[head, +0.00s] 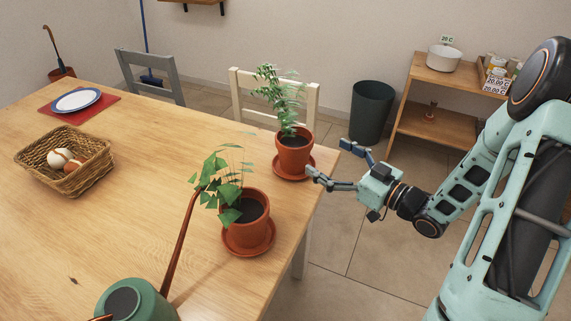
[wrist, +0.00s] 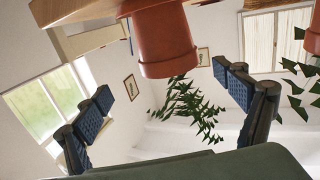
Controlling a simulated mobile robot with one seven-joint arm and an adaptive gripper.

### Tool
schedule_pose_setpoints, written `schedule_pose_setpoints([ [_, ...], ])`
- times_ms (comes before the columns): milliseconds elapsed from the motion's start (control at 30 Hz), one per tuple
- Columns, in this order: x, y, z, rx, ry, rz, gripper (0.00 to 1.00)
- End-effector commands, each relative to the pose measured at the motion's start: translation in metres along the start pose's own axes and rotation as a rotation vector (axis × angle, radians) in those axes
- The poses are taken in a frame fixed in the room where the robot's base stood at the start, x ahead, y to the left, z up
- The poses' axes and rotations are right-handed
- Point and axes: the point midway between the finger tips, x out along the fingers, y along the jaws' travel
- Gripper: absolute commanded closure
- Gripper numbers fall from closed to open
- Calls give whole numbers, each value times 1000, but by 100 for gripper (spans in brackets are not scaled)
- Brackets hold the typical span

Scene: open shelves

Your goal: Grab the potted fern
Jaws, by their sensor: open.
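The potted fern (head: 294,157) has feathery green fronds and stands upright in a terracotta pot on a saucer, near the table's right edge. My gripper (head: 328,160) is open and empty, just right of this pot, with its fingers pointing towards it. In the wrist view, which is upside down, the fern's pot (wrist: 167,45) shows between and beyond the open fingers of my gripper (wrist: 163,84). The fronds hang downward in that picture. I see no contact between fingers and pot.
A second potted plant (head: 245,222) with broader leaves stands nearer on the wooden table (head: 150,190); its pot shows at the wrist view's right edge (wrist: 314,40). A green watering can (head: 135,300) is in front. A cream chair (head: 238,85) stands behind the fern.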

Motion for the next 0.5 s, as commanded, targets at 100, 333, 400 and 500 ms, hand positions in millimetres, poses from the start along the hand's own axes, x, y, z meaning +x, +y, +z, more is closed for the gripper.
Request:
schedule_pose_setpoints([
  [100, 1, -8, 2, 26, 28, -26, 10],
  [333, 33, -11, 0, 31, 34, -35, 10],
  [400, 43, -11, 0, 31, 33, -35, 10],
  [500, 53, -11, 0, 31, 32, -33, 10],
])
